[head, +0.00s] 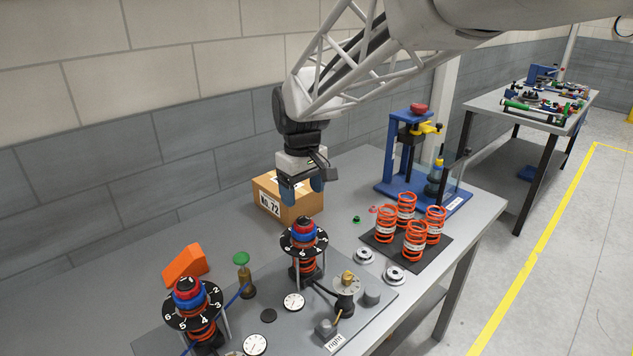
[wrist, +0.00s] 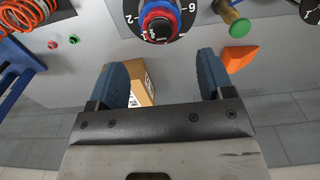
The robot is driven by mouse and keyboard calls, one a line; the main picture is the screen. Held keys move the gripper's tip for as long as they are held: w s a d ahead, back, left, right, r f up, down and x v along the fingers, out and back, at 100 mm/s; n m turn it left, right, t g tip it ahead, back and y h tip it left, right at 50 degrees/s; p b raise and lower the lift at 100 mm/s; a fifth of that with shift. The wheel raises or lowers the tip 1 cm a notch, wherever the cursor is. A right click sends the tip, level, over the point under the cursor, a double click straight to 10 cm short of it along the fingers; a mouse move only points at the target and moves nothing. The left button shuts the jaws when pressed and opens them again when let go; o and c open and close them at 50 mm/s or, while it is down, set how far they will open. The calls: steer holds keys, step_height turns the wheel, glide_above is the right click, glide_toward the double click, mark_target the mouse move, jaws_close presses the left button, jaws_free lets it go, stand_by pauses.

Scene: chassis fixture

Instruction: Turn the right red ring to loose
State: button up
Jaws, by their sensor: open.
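The right-hand coil unit stands on the grey plate (head: 375,300), with a black numbered dial (head: 287,243) around its top. Its red ring (head: 303,229) sits at the top with a blue ring below; the red ring also shows in the wrist view (wrist: 157,13), at the top centre. The "right" label (head: 335,342) is at the plate's front edge. My gripper (head: 303,189) is open and empty, above and behind this unit in the head view. In the wrist view its two blue fingers (wrist: 162,68) are apart, with the ring beyond their tips, not between them.
A similar left unit (head: 190,300) stands at the front left. A green knob (head: 241,258) and an orange wedge (head: 185,264) are near it. Several orange springs (head: 414,240) and a blue press (head: 384,185) stand to the right.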

mark_target(304, 220)
steer(key=shift+f, duration=3.8)
steer(key=c, duration=0.9)
